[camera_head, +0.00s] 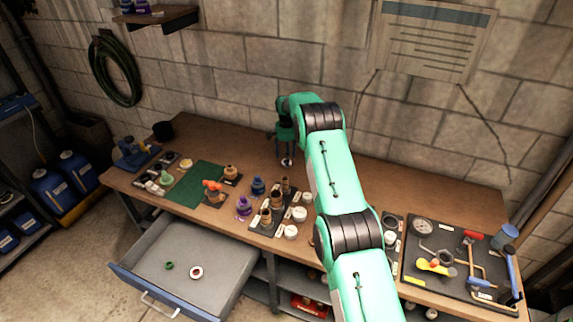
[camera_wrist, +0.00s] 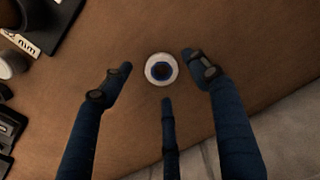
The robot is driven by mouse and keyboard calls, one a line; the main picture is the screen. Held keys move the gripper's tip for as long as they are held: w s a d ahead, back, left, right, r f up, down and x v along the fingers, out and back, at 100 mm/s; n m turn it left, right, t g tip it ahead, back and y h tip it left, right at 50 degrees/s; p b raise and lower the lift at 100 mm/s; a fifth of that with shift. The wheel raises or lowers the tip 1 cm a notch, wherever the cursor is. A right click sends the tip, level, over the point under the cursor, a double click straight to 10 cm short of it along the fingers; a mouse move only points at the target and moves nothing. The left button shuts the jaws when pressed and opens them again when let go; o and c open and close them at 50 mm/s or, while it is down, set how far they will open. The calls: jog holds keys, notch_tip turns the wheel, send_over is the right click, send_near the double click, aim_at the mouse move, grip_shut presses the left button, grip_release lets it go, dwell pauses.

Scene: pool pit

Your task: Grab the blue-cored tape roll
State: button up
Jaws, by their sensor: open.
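The blue-cored tape roll (camera_wrist: 150,74) is a white ring with a dark blue inside. It lies flat on the brown workbench, near the back edge. In the head view it is a small white spot (camera_head: 287,162) beneath my gripper (camera_head: 285,143). In the wrist view my gripper (camera_wrist: 157,66) is open, with one dark blue finger left of the roll, one right and a third just below it. The fingers appear apart from the roll, and nothing is held. The height of the fingertips over the bench cannot be told.
The open drawer (camera_head: 148,264) holds a white roll with a reddish core (camera_head: 196,273) and a small green roll (camera_head: 169,265). Several bottles and jars stand on a dark tray (camera_head: 262,229) in front. A tool mat (camera_head: 420,268) lies at right. The wall (camera_head: 230,85) stands close behind.

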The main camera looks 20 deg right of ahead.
jog(key=shift+f, duration=1.4)
jog(key=c, duration=0.8)
